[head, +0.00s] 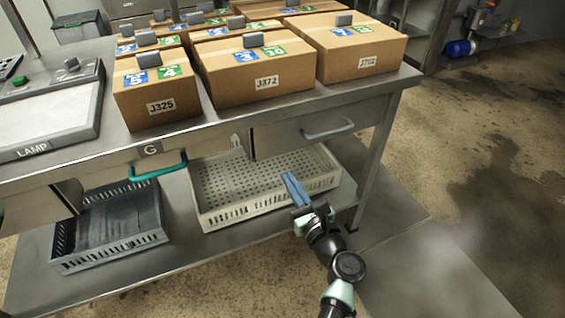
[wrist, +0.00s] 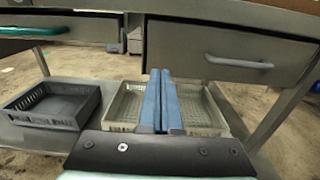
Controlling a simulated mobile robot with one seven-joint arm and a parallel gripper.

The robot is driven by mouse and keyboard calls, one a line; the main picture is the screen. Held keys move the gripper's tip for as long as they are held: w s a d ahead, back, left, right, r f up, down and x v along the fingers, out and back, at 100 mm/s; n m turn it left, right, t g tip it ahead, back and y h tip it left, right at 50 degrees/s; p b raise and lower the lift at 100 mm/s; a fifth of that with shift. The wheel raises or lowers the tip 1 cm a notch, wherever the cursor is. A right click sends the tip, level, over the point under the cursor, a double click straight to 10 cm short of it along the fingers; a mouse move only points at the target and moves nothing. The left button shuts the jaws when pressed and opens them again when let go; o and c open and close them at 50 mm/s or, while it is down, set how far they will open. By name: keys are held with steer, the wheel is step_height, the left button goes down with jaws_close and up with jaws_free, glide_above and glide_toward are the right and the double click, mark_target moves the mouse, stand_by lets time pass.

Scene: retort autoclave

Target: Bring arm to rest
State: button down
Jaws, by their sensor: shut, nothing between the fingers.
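My gripper (head: 292,186) has blue fingers that lie together, shut and empty. In the head view it is in front of the bench, low, with the white perforated crate (head: 212,208) behind it. In the wrist view the shut fingers (wrist: 160,90) point forward below the closed right drawer (wrist: 232,52) and cover part of the white crate (wrist: 125,106). Whether the fingertips reach over the crate's rim I cannot tell.
A steel bench (head: 215,122) carries several labelled cardboard boxes (head: 258,75) and a lamp panel (head: 45,105). A grey crate (head: 110,225) stands on the lower shelf (head: 190,254). A green handle (head: 158,168) and a grey handle (head: 328,131) stick out in front. Floor at right is open.

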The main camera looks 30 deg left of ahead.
steer(key=shift+s+d+f, duration=0.1)
steer(key=shift+s+d, duration=0.15)
steer(key=shift+d, duration=0.2)
steer(key=w+d+r+n+t+h, duration=0.15)
steer(key=d+r+n+t, duration=0.35)
steer(key=r, duration=0.6)
steer(key=d+r+n+h, duration=0.2)
steer(key=d+r+n, duration=0.1)
steer(key=r+n, duration=0.65)
steer(key=w+d+r+n+t+h, duration=0.1)
steer(key=d+r+n+t+h, duration=0.2)
steer(key=r, duration=0.9)
steer(key=s+d+r+n+t+h, duration=0.4)
steer(key=s+d+r, duration=0.2)
steer(key=s+r, duration=0.4)
steer(key=s+d+r+n+t+h, duration=0.45)
steer(key=s+r, duration=0.35)
steer(key=r, duration=0.3)
step_height(320, 180, up, 24)
steer(key=p, duration=2.4)
steer(key=shift+w+d+r+m, duration=0.15)
steer(key=shift+d+r+m, duration=0.05)
steer(key=shift+m, duration=0.2)
